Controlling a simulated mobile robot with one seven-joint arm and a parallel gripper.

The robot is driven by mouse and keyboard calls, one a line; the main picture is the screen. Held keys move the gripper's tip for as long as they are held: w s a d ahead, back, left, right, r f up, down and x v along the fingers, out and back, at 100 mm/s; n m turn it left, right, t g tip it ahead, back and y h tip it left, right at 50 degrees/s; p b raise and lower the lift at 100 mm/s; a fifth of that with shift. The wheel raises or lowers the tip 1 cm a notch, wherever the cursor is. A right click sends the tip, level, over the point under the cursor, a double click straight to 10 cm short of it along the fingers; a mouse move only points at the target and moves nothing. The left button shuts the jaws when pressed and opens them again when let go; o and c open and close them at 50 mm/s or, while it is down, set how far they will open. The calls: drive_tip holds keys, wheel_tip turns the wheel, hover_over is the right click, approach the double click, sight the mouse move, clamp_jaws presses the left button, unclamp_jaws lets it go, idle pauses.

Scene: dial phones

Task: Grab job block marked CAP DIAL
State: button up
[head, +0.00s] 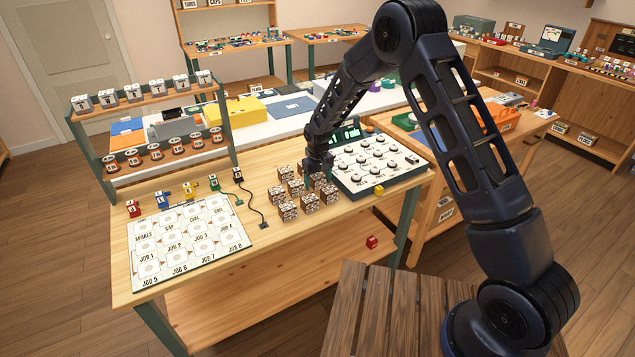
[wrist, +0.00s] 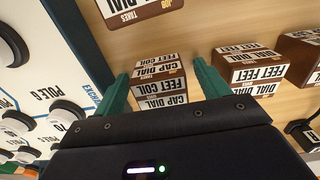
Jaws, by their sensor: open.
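In the wrist view, a brown block with white labels reading CAP DIAL and FEET COIL (wrist: 161,88) lies between the two green fingers of my gripper (wrist: 160,72). The fingers are open, one on each side of the block; I cannot tell whether either touches it. The near end of the block is hidden by the gripper body. In the head view, my gripper (head: 318,164) is low over the cluster of brown job blocks (head: 288,210) on the wooden bench, and it hides part of the cluster.
In the wrist view, a FEET FEET block (wrist: 250,68) is right of the right finger, and a block labelled TAKES (wrist: 132,10) is beyond. The dial panel (head: 375,165) stands close to the right of the blocks. A job board (head: 188,240) lies at the left.

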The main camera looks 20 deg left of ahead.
drive_tip(key=c, duration=1.1)
drive_tip(key=shift+r, duration=0.15)
